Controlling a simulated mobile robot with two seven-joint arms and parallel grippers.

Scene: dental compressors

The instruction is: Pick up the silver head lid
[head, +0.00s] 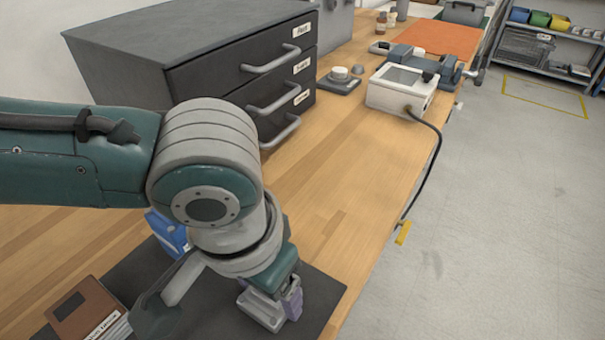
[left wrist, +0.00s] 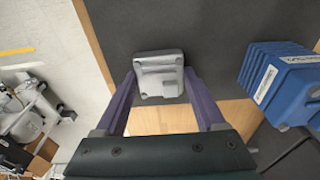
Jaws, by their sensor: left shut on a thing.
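The silver head lid (left wrist: 159,72) is a grey, roughly square cast piece with raised ribs. It sits between the fingertips of my left gripper (left wrist: 160,88) in the left wrist view. In the head view the lid (head: 259,309) shows at the bottom, beside the purple fingers of my left gripper (head: 287,304), over the dark mat (head: 320,296). The left gripper is shut on the lid, with one finger on each side. I cannot tell whether the lid touches the mat. My right gripper is in neither view.
A blue ribbed part (left wrist: 285,82) is beside the lid on the mat. A brown binder (head: 85,310) lies at the lower left. A dark drawer cabinet (head: 200,60) stands behind my arm. A white device (head: 402,90) stands farther back. The wooden bench (head: 345,195) is clear mid-right.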

